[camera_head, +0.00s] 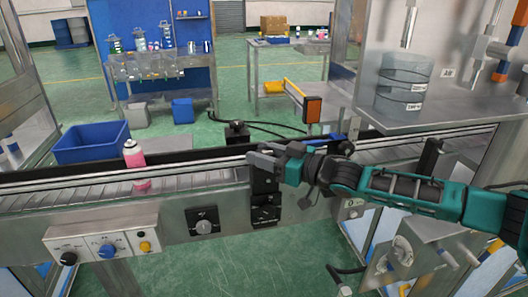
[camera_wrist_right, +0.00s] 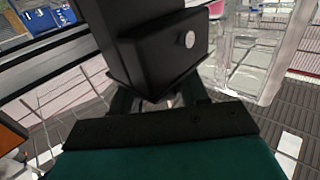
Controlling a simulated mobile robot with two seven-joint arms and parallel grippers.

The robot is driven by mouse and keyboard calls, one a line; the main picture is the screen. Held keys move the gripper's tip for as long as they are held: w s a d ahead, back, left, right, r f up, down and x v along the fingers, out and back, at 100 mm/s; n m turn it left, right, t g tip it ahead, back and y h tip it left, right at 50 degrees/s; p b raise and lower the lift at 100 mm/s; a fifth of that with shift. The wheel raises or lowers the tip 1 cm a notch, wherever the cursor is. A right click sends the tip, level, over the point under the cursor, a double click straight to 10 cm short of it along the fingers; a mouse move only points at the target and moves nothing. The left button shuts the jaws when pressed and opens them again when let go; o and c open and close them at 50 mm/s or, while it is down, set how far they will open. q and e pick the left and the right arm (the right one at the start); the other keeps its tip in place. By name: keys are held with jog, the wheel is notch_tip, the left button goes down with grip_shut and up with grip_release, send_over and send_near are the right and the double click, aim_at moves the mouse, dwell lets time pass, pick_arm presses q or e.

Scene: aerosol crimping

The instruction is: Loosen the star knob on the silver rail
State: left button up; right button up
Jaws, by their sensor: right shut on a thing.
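My right gripper (camera_head: 262,156) reaches in from the right and is shut at the rail, beside a black clamp block (camera_head: 265,181). In the right wrist view a large black block (camera_wrist_right: 165,50) with a pale round spot stands right in front of the gripper (camera_wrist_right: 160,102). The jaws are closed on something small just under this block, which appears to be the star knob. The knob is almost fully hidden by the fingers and block, so its turn cannot be seen. My left gripper is out of view.
A pink bottle (camera_head: 134,154) stands on the conveyor to the left. A small black box (camera_head: 237,132) sits behind the rail. A control panel (camera_head: 102,245) with knobs and a dial plate (camera_head: 203,221) are on the front.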

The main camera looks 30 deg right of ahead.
jog(key=shift+r+y, duration=0.3)
jog(key=shift+r, duration=0.05)
dwell(0.3)
jog(key=o, duration=0.9)
jog(key=shift+w, duration=0.1)
jog(key=shift+o, duration=0.8)
jog(key=shift+f, duration=0.15)
jog(key=shift+f, duration=0.1)
jog(key=shift+s+d+f, duration=0.1)
jog(key=shift+s+d, duration=0.3)
jog(key=shift+s, duration=0.2)
jog(key=v, duration=1.1)
jog(key=shift+s+r, duration=0.25)
jog(key=shift+r, duration=0.1)
jog(key=shift+d, duration=0.1)
